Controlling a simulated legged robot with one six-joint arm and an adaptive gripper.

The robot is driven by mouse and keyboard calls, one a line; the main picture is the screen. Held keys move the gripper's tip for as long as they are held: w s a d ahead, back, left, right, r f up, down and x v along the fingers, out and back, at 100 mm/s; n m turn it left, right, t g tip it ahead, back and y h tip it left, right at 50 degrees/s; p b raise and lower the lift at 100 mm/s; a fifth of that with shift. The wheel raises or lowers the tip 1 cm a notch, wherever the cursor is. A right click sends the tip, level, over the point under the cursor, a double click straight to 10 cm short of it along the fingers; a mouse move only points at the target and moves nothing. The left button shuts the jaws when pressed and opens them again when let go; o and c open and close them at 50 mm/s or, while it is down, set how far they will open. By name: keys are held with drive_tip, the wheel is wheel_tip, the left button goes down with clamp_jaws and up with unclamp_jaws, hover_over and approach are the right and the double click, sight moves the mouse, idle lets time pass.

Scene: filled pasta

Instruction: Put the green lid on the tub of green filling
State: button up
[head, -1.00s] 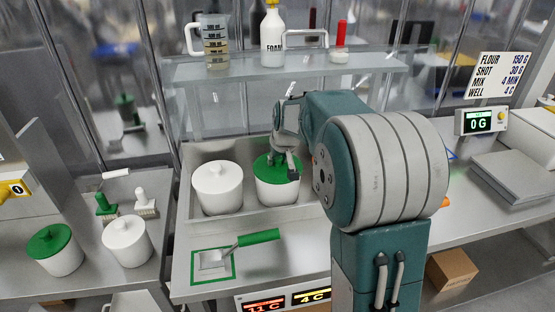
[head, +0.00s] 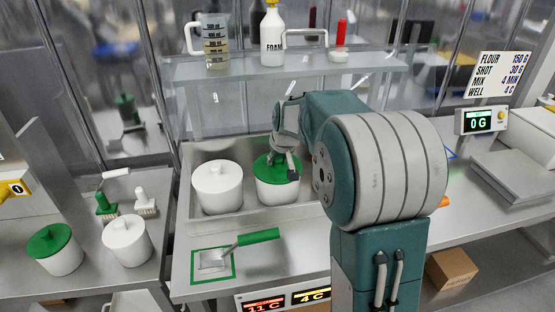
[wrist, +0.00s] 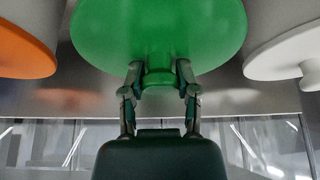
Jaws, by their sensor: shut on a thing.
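The green lid (head: 268,168) is on top of a white tub (head: 277,192) in the steel well, and looks level. I cannot tell whether a small gap is left under its rim. The filling inside is hidden by the lid. In the wrist view my gripper (wrist: 160,75) is shut on the knob of the green lid (wrist: 160,30), a finger on each side.
A white-lidded tub (head: 217,187) stands left of it in the well. An orange round lid (wrist: 22,45) shows in the wrist view. Another green-lidded tub (head: 60,257) and a white tub (head: 127,243) stand on the left counter. A green-handled scraper (head: 240,245) lies in front.

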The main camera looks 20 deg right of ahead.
idle(0.4)
drive_tip(key=o, duration=1.1)
drive_tip(key=shift+o, duration=1.3)
drive_tip(key=shift+r, duration=3.5)
